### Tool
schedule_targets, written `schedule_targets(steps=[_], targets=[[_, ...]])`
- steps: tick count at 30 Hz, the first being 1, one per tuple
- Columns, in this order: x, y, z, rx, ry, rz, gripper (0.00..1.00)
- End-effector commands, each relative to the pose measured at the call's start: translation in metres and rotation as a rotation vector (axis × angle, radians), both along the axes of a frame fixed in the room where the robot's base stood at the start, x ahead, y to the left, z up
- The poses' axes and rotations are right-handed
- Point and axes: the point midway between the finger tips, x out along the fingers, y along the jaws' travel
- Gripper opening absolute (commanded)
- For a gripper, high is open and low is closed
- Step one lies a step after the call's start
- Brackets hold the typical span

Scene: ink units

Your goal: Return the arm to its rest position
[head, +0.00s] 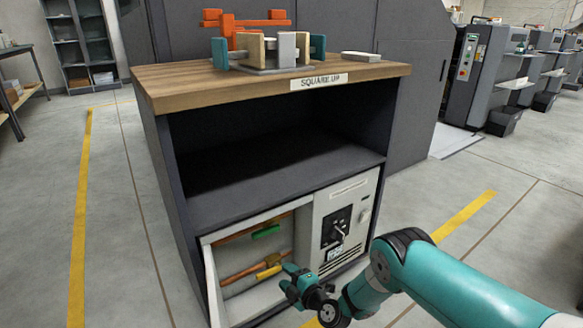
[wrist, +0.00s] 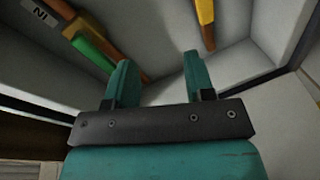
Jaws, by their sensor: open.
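My teal arm (head: 440,275) reaches in from the lower right in the head view. My gripper (head: 292,275) is at the front of the open lower compartment of the cabinet, close to a yellow valve handle (head: 268,272) on a copper pipe. In the wrist view my gripper (wrist: 157,80) shows two teal fingers standing apart with nothing between them. The yellow handle (wrist: 205,14) is beyond the fingers at the top, and a green handle (wrist: 93,52) is at upper left. Whether a finger touches the yellow handle is hard to tell in the head view.
The cabinet (head: 180,190) has a wooden top (head: 160,82) bearing an orange and teal fixture (head: 250,38) and a "SQUARE UP" label (head: 319,82). A panel with a black rotary switch (head: 337,229) is right of the compartment. Open floor (head: 510,220) lies to the right.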

Motion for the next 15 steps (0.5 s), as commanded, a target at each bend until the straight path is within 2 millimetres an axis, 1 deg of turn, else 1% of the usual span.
schedule_targets(steps=[1, 2, 3, 5, 6, 7, 8, 9, 11, 12, 14, 15], targets=[[0.016, -0.004, 0.027, 0.015, 0.06, 0.003, 0.49], [0.022, -0.006, 0.04, 0.025, 0.108, 0.005, 0.49], [0.03, -0.011, 0.056, 0.037, 0.172, 0.003, 0.49], [0.037, -0.022, 0.081, 0.052, 0.273, -0.011, 0.49], [0.04, -0.03, 0.098, 0.063, 0.341, -0.027, 0.49], [0.042, -0.037, 0.11, 0.07, 0.392, -0.044, 0.49], [0.042, -0.044, 0.123, 0.078, 0.444, -0.063, 0.49], [0.041, -0.055, 0.139, 0.088, 0.513, -0.093, 0.49], [0.036, -0.073, 0.163, 0.106, 0.615, -0.148, 0.49], [0.031, -0.086, 0.179, 0.118, 0.684, -0.192, 0.49], [0.02, -0.107, 0.201, 0.139, 0.784, -0.268, 0.49], [0.01, -0.121, 0.216, 0.156, 0.848, -0.326, 0.49]])
